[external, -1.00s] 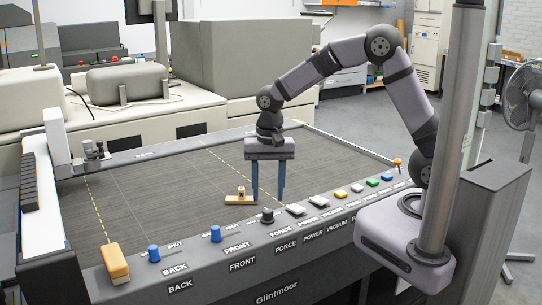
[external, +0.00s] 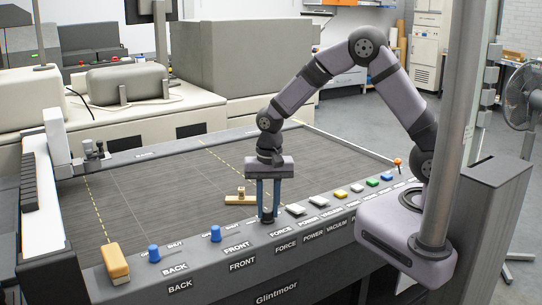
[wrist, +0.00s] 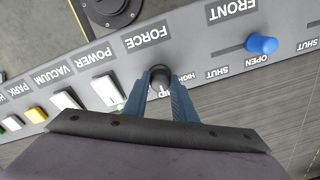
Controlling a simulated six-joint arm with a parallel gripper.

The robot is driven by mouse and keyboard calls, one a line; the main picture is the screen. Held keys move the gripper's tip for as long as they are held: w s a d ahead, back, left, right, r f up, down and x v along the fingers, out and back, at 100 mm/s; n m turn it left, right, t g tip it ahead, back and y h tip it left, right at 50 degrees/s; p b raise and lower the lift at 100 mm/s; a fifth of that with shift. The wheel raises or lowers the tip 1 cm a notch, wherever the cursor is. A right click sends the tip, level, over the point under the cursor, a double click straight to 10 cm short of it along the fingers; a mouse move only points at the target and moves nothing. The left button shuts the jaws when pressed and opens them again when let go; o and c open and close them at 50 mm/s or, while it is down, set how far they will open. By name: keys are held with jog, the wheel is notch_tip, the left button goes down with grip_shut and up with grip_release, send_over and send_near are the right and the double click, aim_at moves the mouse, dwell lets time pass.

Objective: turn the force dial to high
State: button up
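The force dial is a small dark round knob on the front control panel, beside the FORCE label. My gripper (external: 268,214) points straight down over it, with its two blue fingers on either side of the knob. In the wrist view the force dial (wrist: 159,75) sits between the fingertips of my gripper (wrist: 160,83), which look closed against its sides. Part of a scale mark behind the knob is covered by the fingers. I cannot read which setting the dial points to.
Blue FRONT (external: 215,233) and BACK (external: 154,253) sliders stand left of the dial. A white POWER button (external: 295,209) and several coloured buttons run to the right. A small wooden block piece (external: 241,197) lies on the dark bed just behind.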

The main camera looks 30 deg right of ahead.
aim_at(268, 209)
jog(key=shift+n, duration=0.4)
jog(key=n, duration=0.9)
jog(key=shift+w+n+p, duration=0.1)
jog(key=shift+n+p, duration=0.2)
jog(key=shift+r, duration=0.1)
dwell(0.4)
jog(key=o, duration=1)
jog(key=shift+o, duration=0.2)
jog(key=shift+d+r+b, duration=0.15)
jog(key=shift+r+b, duration=0.95)
jog(key=shift+r, duration=2.55)
